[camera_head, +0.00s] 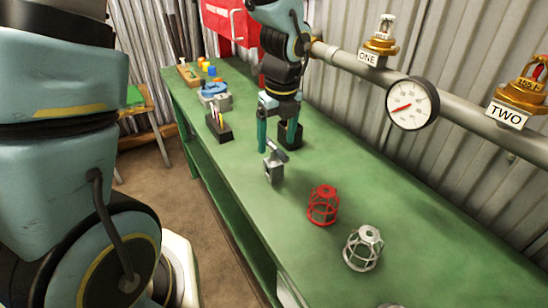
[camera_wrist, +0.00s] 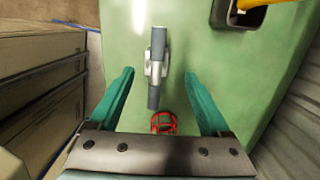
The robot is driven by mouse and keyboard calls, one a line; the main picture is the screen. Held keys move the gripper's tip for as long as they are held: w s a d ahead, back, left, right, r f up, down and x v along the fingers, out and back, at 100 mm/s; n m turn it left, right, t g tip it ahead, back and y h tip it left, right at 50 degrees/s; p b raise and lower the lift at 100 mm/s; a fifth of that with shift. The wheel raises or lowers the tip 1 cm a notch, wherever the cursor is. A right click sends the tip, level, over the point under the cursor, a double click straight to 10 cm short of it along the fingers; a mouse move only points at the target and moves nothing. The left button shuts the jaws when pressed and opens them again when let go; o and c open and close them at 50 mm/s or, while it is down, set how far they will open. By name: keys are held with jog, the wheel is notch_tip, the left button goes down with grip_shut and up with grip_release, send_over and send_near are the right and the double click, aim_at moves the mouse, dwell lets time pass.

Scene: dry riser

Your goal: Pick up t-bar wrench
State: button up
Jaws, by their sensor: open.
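The t-bar wrench (camera_head: 277,152) is grey and stands upright on the green bench, its crossbar on top. A light grey block-like piece shows below the bar; I cannot tell if it is a separate holder. In the wrist view the bar of the wrench (camera_wrist: 157,42) runs lengthwise between and beyond my fingers. My gripper (camera_head: 276,146) is open, its teal fingers pointing down close to the wrench. In the wrist view my gripper (camera_wrist: 159,76) has one finger on each side of the bar, with a gap on both sides.
A red wire cage (camera_head: 323,205) and a silver wire cage (camera_head: 363,248) stand on the green bench (camera_head: 400,210). A dark pen holder (camera_head: 219,128) stands left of the wrench. A pipe with a gauge (camera_head: 412,104) runs along the wall.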

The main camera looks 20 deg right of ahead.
aim_at(273, 155)
jog(key=shift+w+a+f+p, duration=0.1)
jog(key=shift+f, duration=0.85)
jog(key=shift+w+a+f+p, duration=0.15)
jog(key=shift+f, duration=0.75)
jog(key=shift+w+a+f+p, duration=0.1)
jog(key=shift+f, duration=0.85)
grip_shut()
